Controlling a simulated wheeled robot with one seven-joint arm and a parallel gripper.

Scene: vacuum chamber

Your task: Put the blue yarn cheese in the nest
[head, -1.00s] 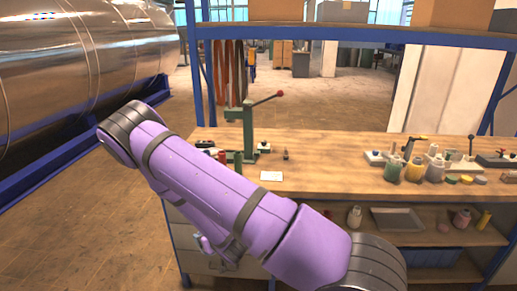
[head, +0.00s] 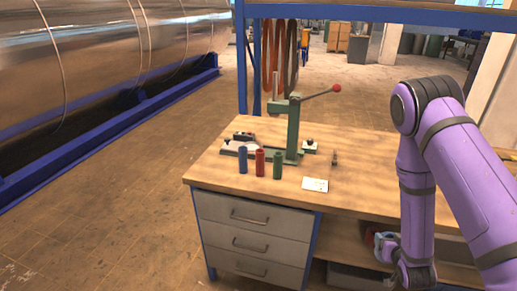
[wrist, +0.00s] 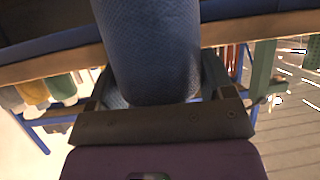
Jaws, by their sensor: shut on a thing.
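My gripper (head: 386,246) is at the front right of the bench, at about the height of its front edge and lower shelf. In the wrist view its two fingers (wrist: 156,88) are shut on a large blue textured cylinder, the blue yarn cheese (wrist: 150,45). The cheese fills the space between the fingers and runs out of the top of that view. In the head view the cheese is too small to make out clearly at the gripper. I cannot tell which thing is the nest.
On the bench (head: 230,177) stand a blue (head: 243,160), a red (head: 260,163) and a green cylinder (head: 277,165). Behind them is a green lever press (head: 293,130). A white card (head: 315,184) lies to their right. Drawers (head: 250,240) are below. Floor at left is free.

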